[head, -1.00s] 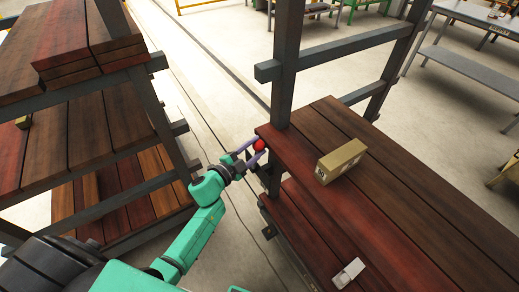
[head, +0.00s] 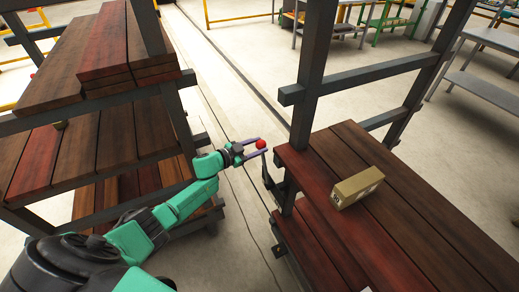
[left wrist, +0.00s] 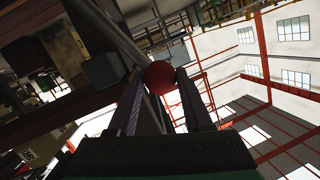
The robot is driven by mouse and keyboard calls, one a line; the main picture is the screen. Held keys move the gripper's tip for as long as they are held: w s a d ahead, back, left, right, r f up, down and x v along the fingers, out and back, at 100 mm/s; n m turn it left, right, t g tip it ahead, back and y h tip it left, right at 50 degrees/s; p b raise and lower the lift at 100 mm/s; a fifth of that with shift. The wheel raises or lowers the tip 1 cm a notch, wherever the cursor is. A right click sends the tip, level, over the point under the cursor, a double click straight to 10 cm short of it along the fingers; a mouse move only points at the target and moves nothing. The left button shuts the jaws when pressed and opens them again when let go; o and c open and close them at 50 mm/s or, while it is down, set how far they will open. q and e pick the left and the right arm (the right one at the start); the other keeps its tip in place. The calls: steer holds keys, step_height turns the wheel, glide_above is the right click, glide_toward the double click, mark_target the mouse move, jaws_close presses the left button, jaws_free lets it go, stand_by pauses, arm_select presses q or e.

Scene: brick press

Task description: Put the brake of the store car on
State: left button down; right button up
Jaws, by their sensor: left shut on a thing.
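A red ball knob (head: 260,143) sits at the near left corner of the right-hand wood-decked car (head: 330,180). A dark bracket or lever (head: 267,172) shows just below the knob, beside the car's post. My left gripper (head: 257,146) is shut on the red knob, its purple fingers on either side of it. In the left wrist view the knob (left wrist: 161,76) sits between the two fingertips (left wrist: 160,80). How the knob joins the lever is partly hidden. My right gripper is not in view.
A tan box (head: 357,187) lies on the right car's deck. A second rack with stacked boards (head: 85,150) stands at the left, close to my left arm. A strip of bare floor (head: 235,105) runs between them. Grey tables (head: 480,75) stand at the back right.

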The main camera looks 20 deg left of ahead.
arm_select(q)
steer(key=shift+a, duration=0.15)
steer(key=c, duration=0.7)
jaws_free()
steer(key=shift+w, duration=0.1)
steer(key=shift+c, duration=0.2)
steer(key=o, duration=0.4)
steer(key=shift+f, duration=0.1)
steer(key=p+v, duration=0.1)
steer(key=v, duration=1.3)
steer(key=shift+s, duration=0.25)
steer(key=shift+a, duration=0.1)
